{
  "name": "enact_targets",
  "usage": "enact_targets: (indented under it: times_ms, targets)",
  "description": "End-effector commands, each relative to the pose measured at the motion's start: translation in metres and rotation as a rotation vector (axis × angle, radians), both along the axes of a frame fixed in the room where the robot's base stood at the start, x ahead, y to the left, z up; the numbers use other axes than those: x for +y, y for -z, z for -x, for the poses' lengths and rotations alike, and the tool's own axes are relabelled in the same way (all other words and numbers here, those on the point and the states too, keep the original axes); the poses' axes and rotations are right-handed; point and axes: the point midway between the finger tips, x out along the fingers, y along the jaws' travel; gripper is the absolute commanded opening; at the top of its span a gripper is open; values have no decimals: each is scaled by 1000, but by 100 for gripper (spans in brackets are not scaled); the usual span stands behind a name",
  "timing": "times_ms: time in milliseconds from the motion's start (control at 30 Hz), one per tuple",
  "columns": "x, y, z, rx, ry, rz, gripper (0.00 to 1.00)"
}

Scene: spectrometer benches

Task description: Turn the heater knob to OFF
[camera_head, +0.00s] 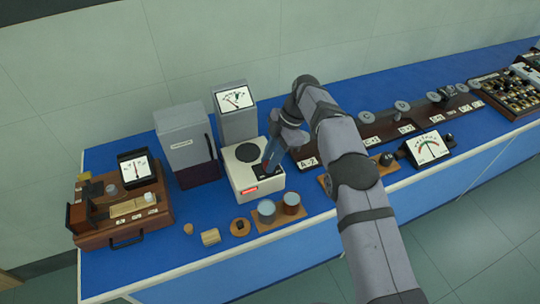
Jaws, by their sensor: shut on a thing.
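The heater looks to be the white box (238,184) with a round black plate (247,153) on top and a small red lit display (250,190) on its front. It stands left of centre on the blue bench. My gripper (266,170) reaches down from the right onto the heater's right front part, beside the black plate. Its fingers are shut at a dark spot there, where the heater knob appears to be. The fingers hide most of the knob, so I cannot read which way it points. The OFF mark cannot be made out.
A grey meter box (237,123) stands behind the heater and a grey cabinet (183,137) to its left. Two jars (267,211) (291,204) stand on a wooden strip in front. A wooden instrument case (120,207) is at far left. A white-faced meter (427,150) is right of my arm.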

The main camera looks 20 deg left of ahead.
Motion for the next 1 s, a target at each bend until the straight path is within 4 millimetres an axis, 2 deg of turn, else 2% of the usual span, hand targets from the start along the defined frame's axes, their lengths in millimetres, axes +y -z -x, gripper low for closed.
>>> enact_targets:
  times_ms: [533, 567, 633, 1000]
  targets:
    - [0, 0, -1, -4, -23, 1, 0]
    - [0, 0, -1, -4, -23, 1, 25]
    - [0, 0, -1, -3, -23, 0, 42]
    - [0, -1, -1, -2, -22, 0, 42]
